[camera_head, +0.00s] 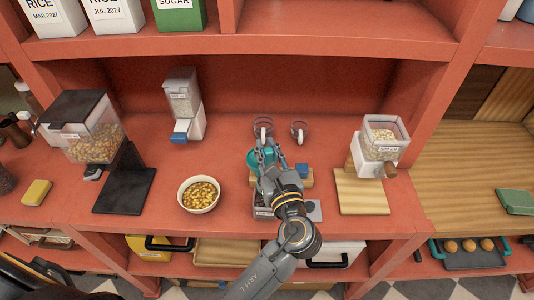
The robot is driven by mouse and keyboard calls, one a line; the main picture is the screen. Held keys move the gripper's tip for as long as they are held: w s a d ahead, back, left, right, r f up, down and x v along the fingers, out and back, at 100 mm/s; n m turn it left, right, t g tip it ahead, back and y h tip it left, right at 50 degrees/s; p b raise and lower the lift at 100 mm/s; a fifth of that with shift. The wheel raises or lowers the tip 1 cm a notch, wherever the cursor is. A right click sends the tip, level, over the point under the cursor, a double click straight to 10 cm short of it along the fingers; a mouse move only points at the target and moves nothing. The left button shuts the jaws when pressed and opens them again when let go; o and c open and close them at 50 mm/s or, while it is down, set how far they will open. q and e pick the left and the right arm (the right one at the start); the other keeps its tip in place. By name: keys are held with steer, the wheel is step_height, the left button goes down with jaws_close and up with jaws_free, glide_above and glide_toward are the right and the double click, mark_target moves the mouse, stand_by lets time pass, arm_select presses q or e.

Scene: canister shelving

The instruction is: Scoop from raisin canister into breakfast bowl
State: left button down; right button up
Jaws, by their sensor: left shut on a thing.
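The breakfast bowl (184,205) is white, upright and filled with yellow-brown pieces, standing on the red counter left of my left arm. My left gripper (266,152) is right of the bowl and shut on a teal thing (254,160), which it partly hides; I cannot tell its full shape. A low container with a dark rim and a pale label (262,212) sits below the gripper. It may be the raisin canister; my arm hides much of it, and its label and contents are unreadable. My right gripper is not in view.
A black dispenser (124,192) is far left; a grey-white dispenser (184,100) is behind the bowl. A clear dispenser (384,128) is right, by a wooden board (361,195). A shelf overhangs the back.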

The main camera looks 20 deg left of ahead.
arm_select(q)
step_height(320, 180, up, 4)
steer(key=r, duration=0.1)
step_height(320, 180, down, 5)
steer(key=shift+f, duration=0.1)
stand_by(0.5)
step_height(320, 180, up, 5)
step_height(320, 180, down, 5)
steer(key=shift+r, duration=0.2)
stand_by(0.7)
